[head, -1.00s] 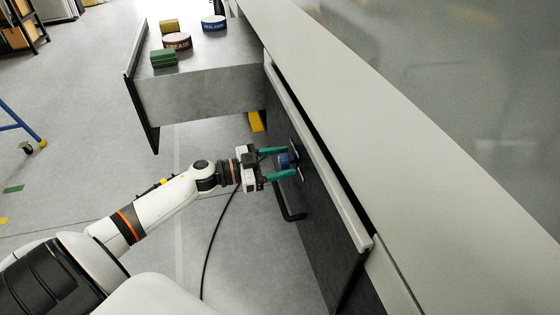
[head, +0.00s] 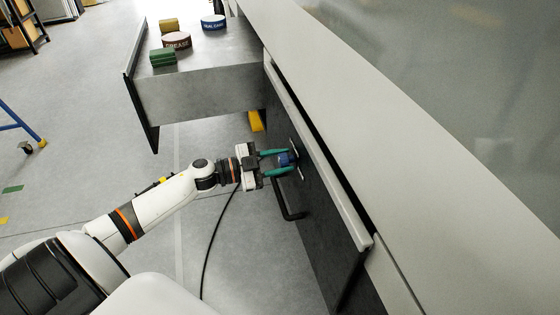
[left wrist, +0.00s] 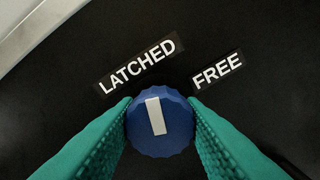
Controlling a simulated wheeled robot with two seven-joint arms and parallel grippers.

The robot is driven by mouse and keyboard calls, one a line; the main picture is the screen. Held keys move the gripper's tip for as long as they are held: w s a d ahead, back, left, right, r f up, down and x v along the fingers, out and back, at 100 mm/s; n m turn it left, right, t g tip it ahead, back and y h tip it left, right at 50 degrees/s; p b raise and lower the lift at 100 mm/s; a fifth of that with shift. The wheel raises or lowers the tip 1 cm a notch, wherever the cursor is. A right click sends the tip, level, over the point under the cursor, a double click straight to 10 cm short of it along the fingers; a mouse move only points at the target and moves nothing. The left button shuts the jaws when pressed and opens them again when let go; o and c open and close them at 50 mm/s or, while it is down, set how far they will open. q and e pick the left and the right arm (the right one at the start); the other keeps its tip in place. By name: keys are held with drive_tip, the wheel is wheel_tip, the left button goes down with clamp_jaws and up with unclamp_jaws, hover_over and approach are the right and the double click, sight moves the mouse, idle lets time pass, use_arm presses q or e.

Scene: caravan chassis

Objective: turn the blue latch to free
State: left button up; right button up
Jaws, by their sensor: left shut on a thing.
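The blue latch (head: 285,159) is a round ribbed knob on the dark front panel (head: 318,215). In the left wrist view the blue latch (left wrist: 177,125) carries a white bar that points up and slightly left, towards the right end of the LATCHED label (left wrist: 137,66). The FREE label (left wrist: 217,70) is up and to the right of the knob. My left gripper (head: 281,161) has its green fingers shut on the knob, one on each side, as the left wrist view (left wrist: 160,108) also shows. My right gripper is not in view.
A black handle (head: 291,212) sticks out just below the latch. An open drawer (head: 200,93) juts out beyond my arm, holding a green block (head: 163,58), a brown tin (head: 177,41), a blue tin (head: 213,22) and a yellow block (head: 169,25). A pale worktop (head: 400,120) runs above the panel.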

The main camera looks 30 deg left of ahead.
use_arm(q)
drive_tip(key=m+b, duration=0.1)
drive_tip(key=m, duration=0.2)
drive_tip(key=shift+f+m, duration=0.1)
drive_tip(key=shift+m, duration=0.3)
drive_tip(key=m+b, duration=0.1)
drive_tip(key=m, duration=0.2)
drive_tip(key=shift+m, duration=0.3)
drive_tip(key=m+b, duration=0.2)
drive_tip(key=m, duration=0.2)
drive_tip(key=shift+f, duration=0.1)
drive_tip(key=shift+m+b, duration=0.9)
drive_tip(key=shift+m, duration=0.4)
drive_tip(key=o, duration=1)
drive_tip(key=shift+s+a, duration=0.1)
